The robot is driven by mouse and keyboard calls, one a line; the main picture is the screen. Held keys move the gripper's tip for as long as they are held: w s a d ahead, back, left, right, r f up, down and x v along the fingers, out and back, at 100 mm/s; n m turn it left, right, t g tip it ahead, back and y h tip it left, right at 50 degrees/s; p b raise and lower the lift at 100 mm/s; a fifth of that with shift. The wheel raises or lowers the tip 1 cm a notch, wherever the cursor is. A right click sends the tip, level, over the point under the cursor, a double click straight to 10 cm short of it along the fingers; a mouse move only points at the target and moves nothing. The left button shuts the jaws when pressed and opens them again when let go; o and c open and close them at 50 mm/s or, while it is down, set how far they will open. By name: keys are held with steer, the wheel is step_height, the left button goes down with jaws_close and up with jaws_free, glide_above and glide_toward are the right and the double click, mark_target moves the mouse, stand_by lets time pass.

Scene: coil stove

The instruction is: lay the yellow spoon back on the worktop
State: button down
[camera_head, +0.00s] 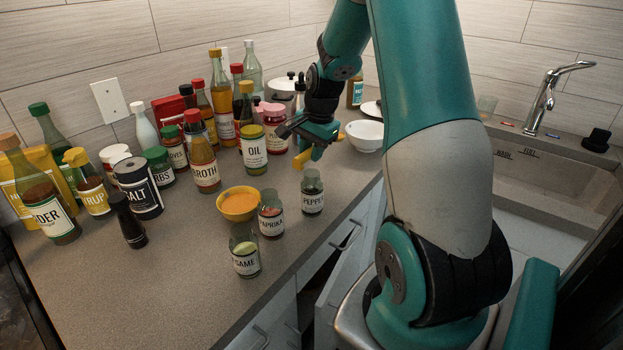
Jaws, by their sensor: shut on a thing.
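The yellow spoon (302,159) is held by my gripper (312,139), which is shut on it. It hangs below the gripper's jaws over the worktop (185,262), toward the back right of the jars. I cannot tell whether the spoon's lower end touches the worktop. Part of the spoon is hidden by the gripper.
A white bowl (365,136) stands right of the spoon. The oil jar (254,147) and a red jar (274,128) stand close on its left, the pepper jar (312,192) in front. A yellow bowl (238,205) sits further forward. The worktop's front left is clear.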

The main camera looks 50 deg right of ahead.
step_height(320, 180, down, 9)
steer(key=shift+s+f+p, duration=0.1)
steer(key=shift+p, duration=0.3)
steer(key=shift+f, duration=0.2)
steer(key=c, duration=0.9)
jaws_free()
steer(key=shift+r, duration=0.1)
steer(key=shift+c, duration=0.2)
